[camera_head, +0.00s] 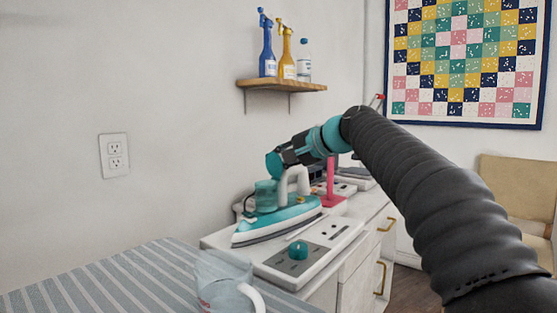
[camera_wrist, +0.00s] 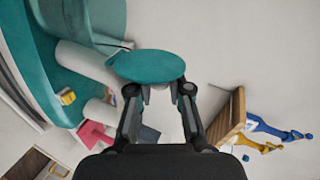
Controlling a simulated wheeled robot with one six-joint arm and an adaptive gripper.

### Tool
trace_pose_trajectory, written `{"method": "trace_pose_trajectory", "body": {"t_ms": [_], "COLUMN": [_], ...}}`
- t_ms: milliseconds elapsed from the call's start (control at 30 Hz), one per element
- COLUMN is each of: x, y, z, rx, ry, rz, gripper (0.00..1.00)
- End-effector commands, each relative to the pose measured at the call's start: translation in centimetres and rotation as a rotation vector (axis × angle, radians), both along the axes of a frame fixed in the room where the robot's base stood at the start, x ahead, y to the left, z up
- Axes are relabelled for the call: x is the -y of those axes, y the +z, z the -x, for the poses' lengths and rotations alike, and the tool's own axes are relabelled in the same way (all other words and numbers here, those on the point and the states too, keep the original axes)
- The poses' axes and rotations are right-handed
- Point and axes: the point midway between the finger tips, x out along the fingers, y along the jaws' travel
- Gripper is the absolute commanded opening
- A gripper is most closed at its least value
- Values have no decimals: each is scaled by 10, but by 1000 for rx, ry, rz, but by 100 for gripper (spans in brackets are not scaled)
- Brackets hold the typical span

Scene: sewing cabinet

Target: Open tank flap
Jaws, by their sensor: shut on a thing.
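The teal and white steam iron (camera_head: 278,224) stands on the white cabinet top, with its see-through teal tank (camera_head: 265,195) at the left end. In the wrist view the iron's teal body (camera_wrist: 60,82) fills the left side, with the tank (camera_wrist: 92,20) at the top. The tank flap (camera_wrist: 146,66) is a round teal disc at my fingertips, and its edge reaches toward the tank. My gripper (camera_wrist: 160,95) is shut on the flap. In the head view my gripper (camera_head: 282,160) is just above the tank and handle; the finger contact is too small to see there.
A grey socket panel (camera_head: 290,262) with a teal knob (camera_head: 298,250) lies in front of the iron. A clear jug (camera_head: 222,280) stands on the striped ironing board (camera_head: 110,280). A pink upright object (camera_head: 331,180) is close behind the iron. A wall shelf (camera_head: 283,85) holds bottles above.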

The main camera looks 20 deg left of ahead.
Motion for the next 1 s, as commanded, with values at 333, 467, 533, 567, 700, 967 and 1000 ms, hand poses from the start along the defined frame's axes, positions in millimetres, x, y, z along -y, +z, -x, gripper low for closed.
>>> {"method": "trace_pose_trajectory", "body": {"t_ms": [333, 467, 533, 567, 700, 967, 1000], "x": [0, 0, 1, 1, 6, 33, 38], "y": [0, -1, -1, -1, 2, 15, 17], "z": [0, 0, -1, 0, 2, 16, 19], "rx": [1, 0, 0, 0, 1, 2, 2], "ry": [-1, -1, -1, -1, -3, -3, -1], "rz": [1, 1, 1, 2, 1, 1, 0], "gripper": [44, 44, 44, 44, 44, 44, 44]}}
